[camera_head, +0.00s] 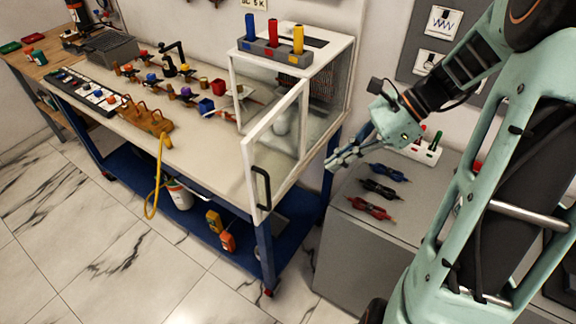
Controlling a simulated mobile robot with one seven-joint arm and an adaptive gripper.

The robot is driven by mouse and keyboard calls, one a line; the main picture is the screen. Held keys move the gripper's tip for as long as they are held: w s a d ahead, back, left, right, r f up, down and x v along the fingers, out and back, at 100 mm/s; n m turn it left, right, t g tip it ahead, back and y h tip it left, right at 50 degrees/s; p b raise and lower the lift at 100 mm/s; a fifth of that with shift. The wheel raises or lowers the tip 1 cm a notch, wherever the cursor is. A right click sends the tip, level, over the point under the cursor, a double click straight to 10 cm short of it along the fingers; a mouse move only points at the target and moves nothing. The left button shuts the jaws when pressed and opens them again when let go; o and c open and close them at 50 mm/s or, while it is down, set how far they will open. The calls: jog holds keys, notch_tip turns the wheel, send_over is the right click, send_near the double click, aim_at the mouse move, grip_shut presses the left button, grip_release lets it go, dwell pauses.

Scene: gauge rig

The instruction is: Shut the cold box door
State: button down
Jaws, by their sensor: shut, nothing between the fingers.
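The cold box (340,62) is a white-framed, clear-walled cabinet on the right end of the bench. Its door (280,133), a white frame with a clear pane, stands open and juts out over the bench's front edge. A black handle (262,187) is on the door's near, free edge. A pale rounded item (281,121) shows blurrily behind the pane. My gripper (334,161) is shut and empty. In the picture it is to the right of the door and cold box, above the grey cabinet, and appears apart from the door.
A grey block with blue, red and yellow cylinders (275,50) stands on the cold box. Red, black and blue leads lie on the grey cabinet (372,250). A yellow hose (158,175) hangs off the bench front. The marble floor before the bench is clear.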

jog(key=a+f+p, duration=0.1)
jog(key=a+f, duration=0.5)
jog(key=a, duration=0.5)
jog(key=shift+s+a+f, duration=0.25)
jog(key=shift+f, duration=0.1)
jog(key=shift+w+a, duration=0.1)
